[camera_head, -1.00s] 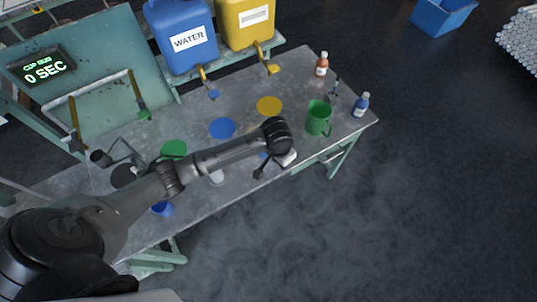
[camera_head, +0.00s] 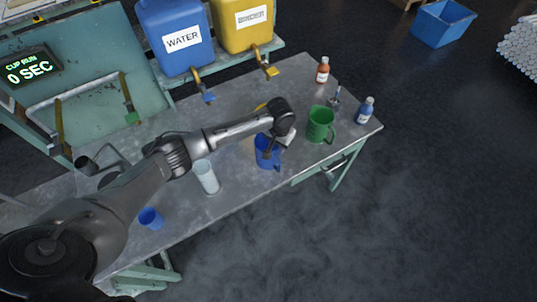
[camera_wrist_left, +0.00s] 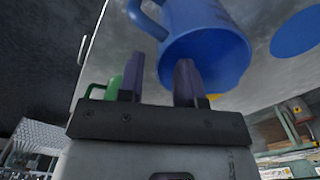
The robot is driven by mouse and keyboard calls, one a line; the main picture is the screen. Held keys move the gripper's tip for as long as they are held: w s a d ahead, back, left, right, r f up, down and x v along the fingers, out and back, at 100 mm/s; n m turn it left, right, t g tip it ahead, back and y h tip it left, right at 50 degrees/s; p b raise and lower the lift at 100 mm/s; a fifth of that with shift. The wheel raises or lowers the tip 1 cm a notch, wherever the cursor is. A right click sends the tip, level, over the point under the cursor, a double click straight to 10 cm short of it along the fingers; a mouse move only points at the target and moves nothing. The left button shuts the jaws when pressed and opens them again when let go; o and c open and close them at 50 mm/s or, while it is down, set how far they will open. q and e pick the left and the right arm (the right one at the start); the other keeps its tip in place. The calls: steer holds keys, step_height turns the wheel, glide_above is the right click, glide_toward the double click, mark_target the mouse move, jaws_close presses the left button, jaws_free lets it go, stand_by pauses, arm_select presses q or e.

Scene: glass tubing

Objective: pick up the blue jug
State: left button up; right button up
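The blue jug (camera_head: 264,146) stands on the grey bench, partly behind my left gripper in the head view. In the left wrist view the jug (camera_wrist_left: 205,35) fills the top middle, its open rim towards the camera and its handle at the left. My left gripper (camera_head: 269,150) is at the jug. In the wrist view its two fingers (camera_wrist_left: 160,80) are apart, overlapping the handle-side edge of the rim. No firm hold shows, and whether a finger touches the jug cannot be told. My right gripper is not in view.
A green jug (camera_head: 320,125) stands right of the blue one, with a blue bottle (camera_head: 365,111) and a brown bottle (camera_head: 322,70) nearby. A clear tube (camera_head: 206,177) and a small blue cup (camera_head: 151,219) stand nearer the front edge. Water (camera_head: 175,38) and yellow (camera_head: 241,22) containers line the back.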

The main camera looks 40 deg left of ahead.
arm_select(q)
steer(key=shift+a+f+b, duration=0.1)
steer(key=shift+f+b, duration=0.25)
steer(key=shift+f, duration=2.75)
steer(key=shift+c, duration=0.4)
jaws_close()
